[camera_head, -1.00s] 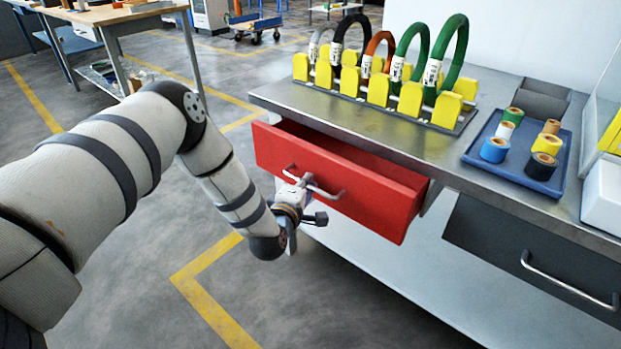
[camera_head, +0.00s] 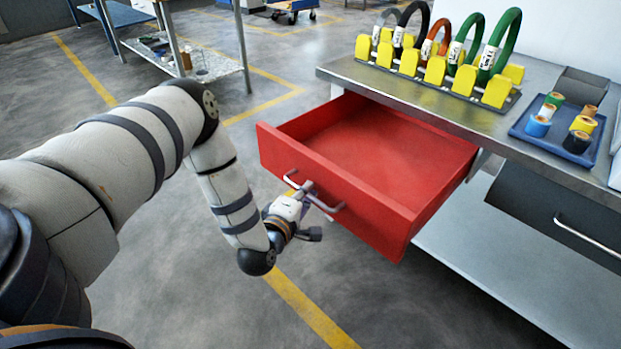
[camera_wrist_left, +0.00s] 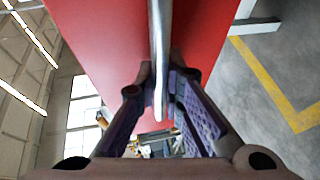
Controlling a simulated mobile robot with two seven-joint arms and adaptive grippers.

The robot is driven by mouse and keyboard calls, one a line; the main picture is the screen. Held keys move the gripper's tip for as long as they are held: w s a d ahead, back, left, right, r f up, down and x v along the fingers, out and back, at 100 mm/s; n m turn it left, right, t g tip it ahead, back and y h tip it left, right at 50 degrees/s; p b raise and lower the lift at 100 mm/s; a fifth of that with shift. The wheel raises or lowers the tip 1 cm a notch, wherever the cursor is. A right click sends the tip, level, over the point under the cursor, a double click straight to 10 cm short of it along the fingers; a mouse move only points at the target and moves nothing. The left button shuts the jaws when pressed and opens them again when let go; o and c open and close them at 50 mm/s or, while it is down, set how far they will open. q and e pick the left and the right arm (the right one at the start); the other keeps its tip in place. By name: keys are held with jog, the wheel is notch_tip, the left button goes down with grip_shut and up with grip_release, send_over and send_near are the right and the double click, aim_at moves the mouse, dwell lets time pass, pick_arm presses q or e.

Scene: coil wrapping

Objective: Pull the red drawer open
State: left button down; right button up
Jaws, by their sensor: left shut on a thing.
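The red drawer (camera_head: 352,185) sticks far out from under the metal workbench, and its inside looks empty. Its silver bar handle (camera_head: 330,206) is on the front panel. My left gripper (camera_head: 306,190) is shut on the handle near its middle. In the left wrist view the handle bar (camera_wrist_left: 157,50) runs between the two fingers of the gripper (camera_wrist_left: 160,90), with the red drawer front (camera_wrist_left: 105,45) behind it. My right gripper is not in view.
The workbench (camera_head: 420,100) carries a rack of coils in yellow holders (camera_head: 436,70) and a blue tray (camera_head: 520,130) with several tape rolls. A dark closed drawer (camera_head: 520,200) is at right. Floor in front of the red drawer is clear.

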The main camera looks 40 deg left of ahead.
pick_arm(q)
jog(key=shift+s, duration=0.15)
jog(key=c, duration=1.7)
grip_release()
jog(key=shift+s, duration=0.1)
jog(key=v, duration=1.1)
jog(key=shift+s+d+r, duration=0.1)
jog(key=shift+s+d, duration=0.1)
jog(key=shift+s, duration=0.15)
